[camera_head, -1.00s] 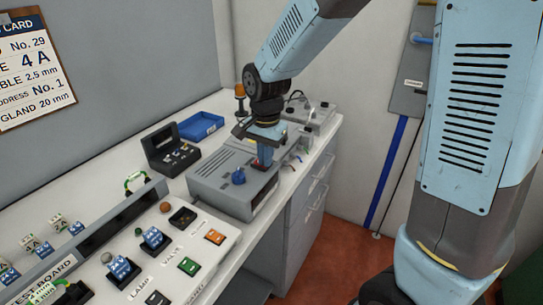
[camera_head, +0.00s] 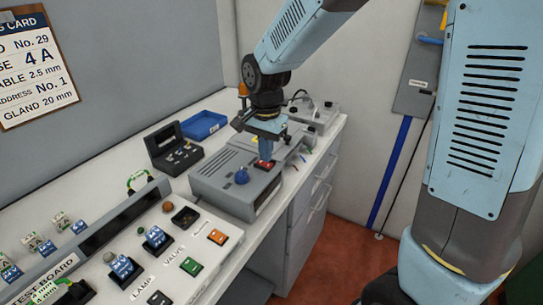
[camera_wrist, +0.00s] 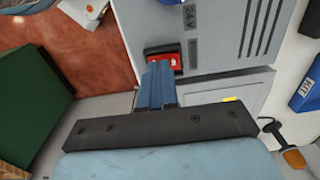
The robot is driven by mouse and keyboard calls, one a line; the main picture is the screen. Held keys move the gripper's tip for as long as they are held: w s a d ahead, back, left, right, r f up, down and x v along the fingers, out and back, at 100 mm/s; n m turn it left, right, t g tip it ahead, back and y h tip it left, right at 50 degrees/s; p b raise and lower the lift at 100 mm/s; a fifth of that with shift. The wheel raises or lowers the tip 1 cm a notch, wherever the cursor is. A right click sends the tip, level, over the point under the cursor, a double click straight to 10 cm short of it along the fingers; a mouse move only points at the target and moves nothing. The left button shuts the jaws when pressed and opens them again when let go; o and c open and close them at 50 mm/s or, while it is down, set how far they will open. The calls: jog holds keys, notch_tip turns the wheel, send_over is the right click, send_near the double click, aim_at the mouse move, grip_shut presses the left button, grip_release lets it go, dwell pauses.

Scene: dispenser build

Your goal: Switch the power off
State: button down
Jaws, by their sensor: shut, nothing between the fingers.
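A grey power supply box (camera_head: 218,190) stands on the bench, with a blue knob (camera_head: 241,176) and a red rocker switch (camera_head: 263,164) on its top. My gripper (camera_head: 265,158) is shut and empty, pointing down at the red switch. In the wrist view the gripper's blue fingertips (camera_wrist: 156,72) lie against or just over one side of the switch (camera_wrist: 168,62). The fingers cover part of the switch, so I cannot tell its position or whether they touch it.
A test board with several buttons (camera_head: 190,266) lies in front on the bench. A black open case (camera_head: 172,150) and a blue tray (camera_head: 203,125) stand behind left. A grey unit (camera_head: 316,118) with wires stands at the back right. The floor is at right.

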aim_at(270, 167)
notch_tip(270, 167, up, 12)
jog(key=d, duration=0.1)
jog(key=s+d+r+n+t, duration=0.2)
jog(key=s+d+n, duration=0.1)
jog(key=s+d, duration=0.5)
jog(key=s+d+r+n+t, duration=0.1)
jog(key=s+d+n+t, duration=0.2)
jog(key=s+d, duration=0.5)
jog(key=d, duration=0.5)
jog(key=shift+r+n+t, duration=0.3)
jog(key=shift+r, duration=0.1)
